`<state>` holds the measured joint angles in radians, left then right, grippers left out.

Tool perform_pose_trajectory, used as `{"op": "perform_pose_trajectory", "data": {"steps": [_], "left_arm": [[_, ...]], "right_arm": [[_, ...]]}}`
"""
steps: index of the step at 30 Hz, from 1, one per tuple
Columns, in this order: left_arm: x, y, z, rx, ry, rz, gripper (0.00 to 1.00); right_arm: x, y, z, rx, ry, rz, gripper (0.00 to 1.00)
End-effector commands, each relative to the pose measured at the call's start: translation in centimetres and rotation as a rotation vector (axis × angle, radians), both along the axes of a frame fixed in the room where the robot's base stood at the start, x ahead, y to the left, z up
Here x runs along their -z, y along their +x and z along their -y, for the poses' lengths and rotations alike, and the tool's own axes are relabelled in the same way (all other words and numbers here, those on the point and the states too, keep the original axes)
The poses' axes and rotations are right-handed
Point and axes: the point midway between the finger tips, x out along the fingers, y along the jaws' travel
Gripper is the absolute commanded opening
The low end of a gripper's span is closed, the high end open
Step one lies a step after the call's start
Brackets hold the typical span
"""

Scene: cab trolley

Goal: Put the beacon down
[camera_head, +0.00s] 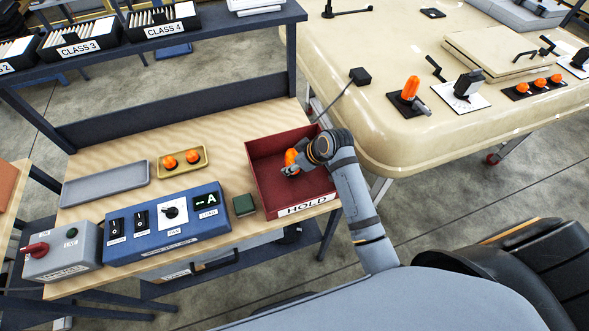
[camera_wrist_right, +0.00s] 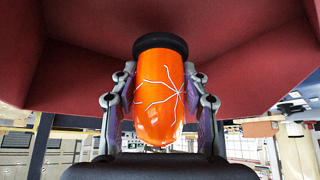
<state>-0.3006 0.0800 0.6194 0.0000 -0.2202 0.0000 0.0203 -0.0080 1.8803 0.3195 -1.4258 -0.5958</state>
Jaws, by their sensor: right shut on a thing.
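The beacon is an orange dome with white crack-like lines and a black base; in the right wrist view the beacon (camera_wrist_right: 158,95) fills the middle. My right gripper (camera_wrist_right: 160,108) is shut on its sides, one finger on each. In the head view the beacon (camera_head: 291,157) shows partly behind my right gripper (camera_head: 295,167), inside the outline of the red tray (camera_head: 284,197) labelled HOLD. In the wrist view the black base points toward the red tray surface (camera_wrist_right: 85,75); I cannot tell whether it touches. My left gripper is not in view.
A yellow tray (camera_head: 183,169) with two orange domes, a grey tray (camera_head: 105,186), a dark green block (camera_head: 243,205) and a blue switch box (camera_head: 165,236) share the wooden bench. A cream cab panel (camera_head: 400,60) with another orange beacon (camera_head: 411,87) stands at right.

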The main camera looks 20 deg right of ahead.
Motion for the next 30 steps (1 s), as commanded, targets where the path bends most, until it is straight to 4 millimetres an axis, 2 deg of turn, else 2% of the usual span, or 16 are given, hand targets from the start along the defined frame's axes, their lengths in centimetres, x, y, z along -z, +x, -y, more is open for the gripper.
{"op": "perform_pose_trajectory", "data": {"steps": [1, 7, 17, 18, 23, 30], "left_arm": [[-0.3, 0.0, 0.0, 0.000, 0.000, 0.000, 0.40], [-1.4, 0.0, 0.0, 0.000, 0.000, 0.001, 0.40], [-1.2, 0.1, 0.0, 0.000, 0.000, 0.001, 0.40], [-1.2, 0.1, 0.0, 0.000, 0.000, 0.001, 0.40], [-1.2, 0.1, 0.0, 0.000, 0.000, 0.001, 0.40], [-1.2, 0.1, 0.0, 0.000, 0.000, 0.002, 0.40]], "right_arm": [[0.5, -0.6, 0.2, 0.000, -0.002, -0.006, 0.08], [3.2, -0.5, 0.2, 0.000, -0.001, -0.003, 0.08], [3.7, -0.4, 0.2, 0.000, -0.001, -0.002, 0.08], [3.8, -0.4, 0.2, 0.000, -0.001, -0.003, 0.47], [3.8, -0.5, 0.2, 0.000, -0.001, -0.003, 0.68], [3.8, -0.4, 0.2, 0.000, -0.001, -0.003, 0.68]]}}
